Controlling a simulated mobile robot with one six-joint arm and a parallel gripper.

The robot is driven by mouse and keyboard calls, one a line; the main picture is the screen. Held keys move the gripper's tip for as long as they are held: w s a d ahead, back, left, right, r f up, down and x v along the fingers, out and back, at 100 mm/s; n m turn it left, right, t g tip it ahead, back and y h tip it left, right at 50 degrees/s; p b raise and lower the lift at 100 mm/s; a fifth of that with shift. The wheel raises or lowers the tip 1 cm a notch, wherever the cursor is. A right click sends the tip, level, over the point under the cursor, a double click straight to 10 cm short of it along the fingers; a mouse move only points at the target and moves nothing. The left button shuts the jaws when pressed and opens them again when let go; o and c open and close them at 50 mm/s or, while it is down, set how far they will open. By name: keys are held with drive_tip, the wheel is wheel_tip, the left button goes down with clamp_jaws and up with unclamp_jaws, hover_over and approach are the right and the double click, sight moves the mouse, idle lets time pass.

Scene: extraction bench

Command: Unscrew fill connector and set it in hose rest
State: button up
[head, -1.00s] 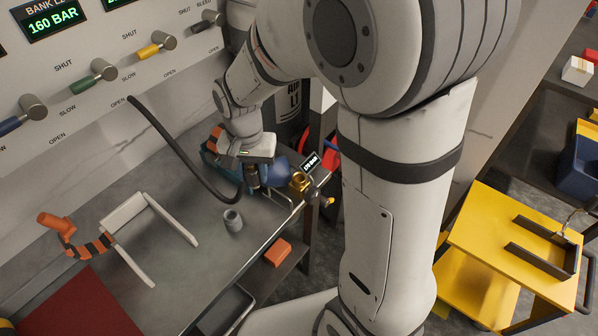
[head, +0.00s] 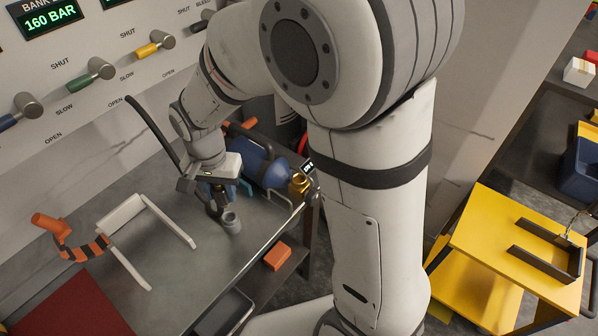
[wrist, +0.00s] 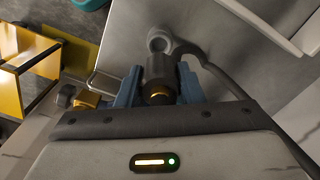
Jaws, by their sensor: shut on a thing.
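My gripper (head: 212,200) is shut on the dark fill connector (wrist: 158,72), with a blue jaw on each side of it in the wrist view. A brass part of the connector shows near the palm. The black hose (wrist: 218,77) curves away to the right of it. The grey hose rest (head: 232,222) is a small upright cup on the bench, just right of and below the connector in the head view. It seems to show as a grey ring (wrist: 158,37) beyond the connector. I cannot tell whether they touch. The brass cylinder valve (head: 299,184) stands apart, with no connector visible on it.
The blue cylinder (head: 262,166) lies in a cradle at the bench's right end. A white frame (head: 128,214) and an orange-and-black striped piece (head: 82,250) are on the left. The panel knobs (head: 97,68) are behind. Bare bench (head: 185,265) lies in front.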

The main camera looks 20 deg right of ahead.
idle(0.3)
drive_tip(key=shift+f+b, duration=0.75)
drive_tip(key=shift+f, duration=0.25)
drive_tip(key=shift+f+b, duration=1.65)
drive_tip(key=shift+f, duration=0.55)
drive_tip(key=o, duration=1.1)
drive_tip(key=shift+o, duration=0.2)
wheel_tip(320, 180, up, 8)
drive_tip(key=shift+f, duration=0.1)
